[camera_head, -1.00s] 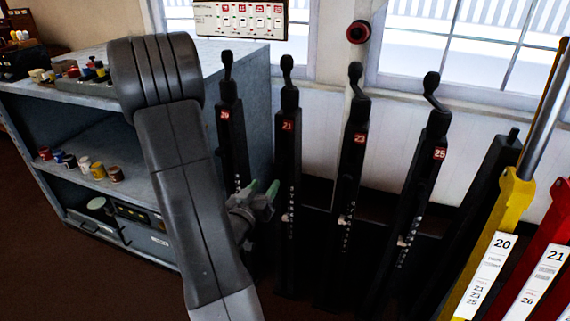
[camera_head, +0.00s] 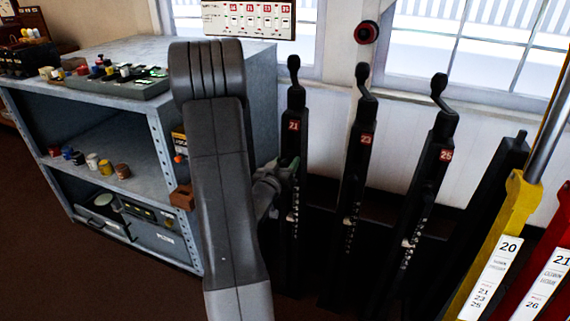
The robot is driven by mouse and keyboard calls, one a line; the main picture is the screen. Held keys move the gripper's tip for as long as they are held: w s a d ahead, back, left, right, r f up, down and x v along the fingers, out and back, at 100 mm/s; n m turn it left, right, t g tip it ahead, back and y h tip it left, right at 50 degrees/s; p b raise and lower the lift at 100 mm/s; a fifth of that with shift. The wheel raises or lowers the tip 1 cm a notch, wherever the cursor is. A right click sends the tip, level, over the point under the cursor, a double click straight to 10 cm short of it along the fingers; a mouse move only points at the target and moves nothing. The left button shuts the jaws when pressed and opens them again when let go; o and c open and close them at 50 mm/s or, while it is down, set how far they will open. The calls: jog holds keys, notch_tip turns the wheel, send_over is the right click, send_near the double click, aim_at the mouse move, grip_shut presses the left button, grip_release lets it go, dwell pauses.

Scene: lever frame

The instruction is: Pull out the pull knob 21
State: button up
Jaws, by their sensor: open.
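The black post labelled 21 (camera_head: 293,127) stands just right of my arm, with a dark knob (camera_head: 294,63) on a bent neck at its top. Small pale fittings run down its front. My gripper (camera_head: 285,171), with green fingertips, is at the post's left side, below the red 21 label and well below the top knob. It is open, and its near parts are partly hidden behind my arm. I cannot tell whether the fingertips touch the post.
Similar posts 23 (camera_head: 366,140) and 25 (camera_head: 445,155) stand to the right, then a yellow lever (camera_head: 512,205) and a red lever (camera_head: 555,235). A grey shelf unit (camera_head: 110,150) stands left. A numbered panel (camera_head: 250,18) hangs above.

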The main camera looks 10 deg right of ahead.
grip_shut()
jog(key=b+v, duration=0.1)
jog(key=v, duration=0.1)
jog(key=shift+s+a+f, duration=0.1)
jog(key=shift+s+a, duration=0.1)
jog(key=shift+s, duration=0.05)
grip_release()
jog(key=shift+s+a, duration=0.1)
jog(key=v, duration=1.3)
jog(key=shift+s+a, duration=0.2)
jog(key=shift+s, duration=0.05)
